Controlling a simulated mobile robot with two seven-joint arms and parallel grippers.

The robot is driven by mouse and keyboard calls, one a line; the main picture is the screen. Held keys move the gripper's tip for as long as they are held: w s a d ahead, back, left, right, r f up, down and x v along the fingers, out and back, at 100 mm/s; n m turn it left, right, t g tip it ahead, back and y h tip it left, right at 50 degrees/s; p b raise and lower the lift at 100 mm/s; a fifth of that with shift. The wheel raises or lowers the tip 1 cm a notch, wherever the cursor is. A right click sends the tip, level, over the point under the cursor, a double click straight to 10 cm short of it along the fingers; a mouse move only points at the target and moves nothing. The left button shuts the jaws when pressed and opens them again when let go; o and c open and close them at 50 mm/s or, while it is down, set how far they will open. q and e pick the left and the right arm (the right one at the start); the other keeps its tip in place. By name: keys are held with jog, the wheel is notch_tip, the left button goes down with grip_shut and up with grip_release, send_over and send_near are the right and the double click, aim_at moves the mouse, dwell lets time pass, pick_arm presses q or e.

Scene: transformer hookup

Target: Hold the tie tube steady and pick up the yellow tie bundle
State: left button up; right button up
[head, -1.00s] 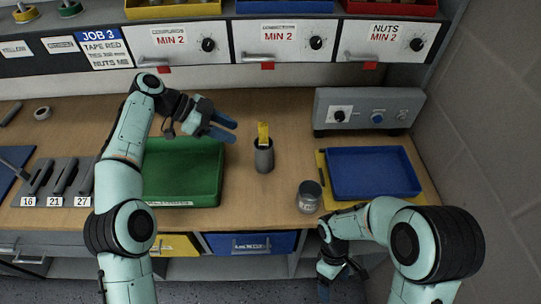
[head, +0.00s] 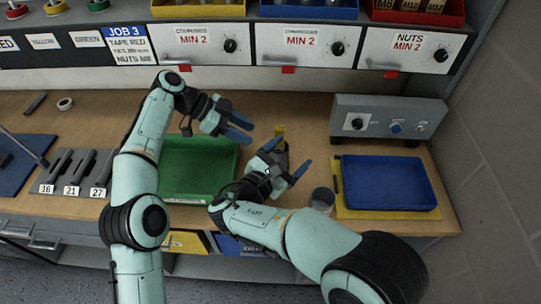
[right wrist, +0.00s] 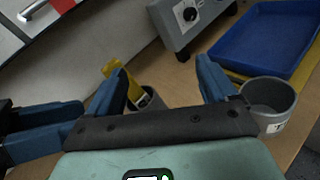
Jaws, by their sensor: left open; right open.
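The yellow tie bundle (head: 279,132) stands upright in the grey tie tube on the bench, right of the green tray. In the head view my right gripper (head: 288,160) is open in front of the tube and hides much of it. In the right wrist view, the bundle (right wrist: 124,70) and the tube (right wrist: 153,99) show beyond my right gripper's left finger, which partly covers them. The gap between the right fingers holds nothing. My left gripper (head: 240,129) is open and empty, above the back right part of the green tray and left of the tube.
The green tray (head: 185,192) lies left of the tube. A grey can (head: 322,200) stands to its right, before a blue tray (head: 388,183) on a yellow mat (head: 385,214). A grey control box (head: 388,120) stands behind. Drawers (head: 205,42) line the back.

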aim_at(281, 156)
jog(key=a+f+n+t+y, duration=0.1)
jog(key=f+n, duration=0.1)
jog(key=f, duration=0.1)
jog(key=w+a+f+n+t+y, duration=0.1)
jog(key=a+f+n, duration=0.1)
jog(key=f, duration=0.2)
jog(key=a+f+n, duration=0.1)
jog(key=f, duration=0.3)
jog(key=shift+w+a+n+t+y, duration=0.2)
jog(key=shift+w+n+t+y, duration=0.2)
jog(key=x, duration=0.7)
jog(key=shift+w+d, duration=0.1)
jog(key=shift+w, duration=0.15)
